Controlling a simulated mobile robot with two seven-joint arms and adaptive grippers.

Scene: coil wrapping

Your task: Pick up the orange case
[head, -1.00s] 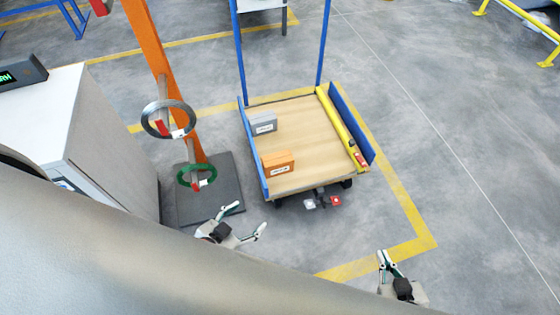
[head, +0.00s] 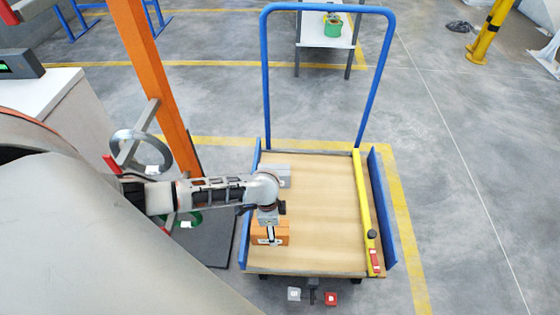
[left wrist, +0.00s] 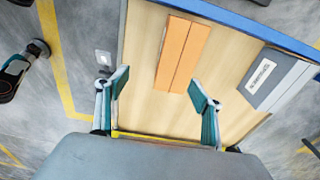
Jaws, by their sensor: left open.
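The orange case (head: 284,232) stands on the wooden deck of a cart, near its front left corner. My left gripper (head: 270,240) points down over it in the head view and covers part of it. In the left wrist view the orange case (left wrist: 183,55) lies ahead of the open left gripper (left wrist: 161,82), nearer the right finger's side. The space between the fingers is empty, and no finger visibly grips the case. My right gripper is not in view.
A grey case (head: 283,170) stands behind the orange one, partly hidden by my left arm. A yellow bar (head: 364,200) runs along the cart's right side. Blue side rails (head: 383,205) edge the deck (head: 325,210), whose middle is clear. An orange post with a metal ring (head: 140,135) is at left.

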